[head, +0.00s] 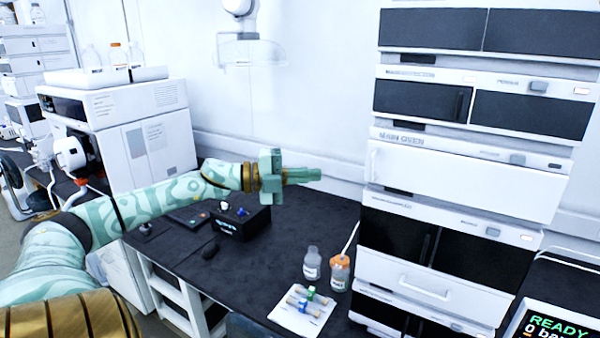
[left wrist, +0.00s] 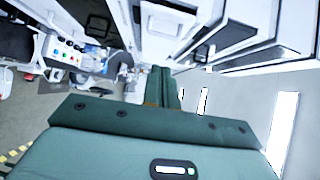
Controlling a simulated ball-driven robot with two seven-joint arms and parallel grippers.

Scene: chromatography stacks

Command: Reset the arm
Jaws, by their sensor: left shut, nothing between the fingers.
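My left arm comes in from the left in the head view, stretched out over the dark bench. Its green gripper (head: 302,175) points right, above the bench and apart from everything on it. The fingers are together with nothing between them. In the left wrist view the shut fingers (left wrist: 161,88) point away from the green gripper body. My right gripper is not in either view.
The chromatography stack (head: 465,158) stands right of the gripper. Bottles (head: 311,263) and a white card with small fittings (head: 299,312) sit on the dark bench (head: 265,270). A black box (head: 240,222) lies below the arm. A white instrument (head: 150,140) stands behind.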

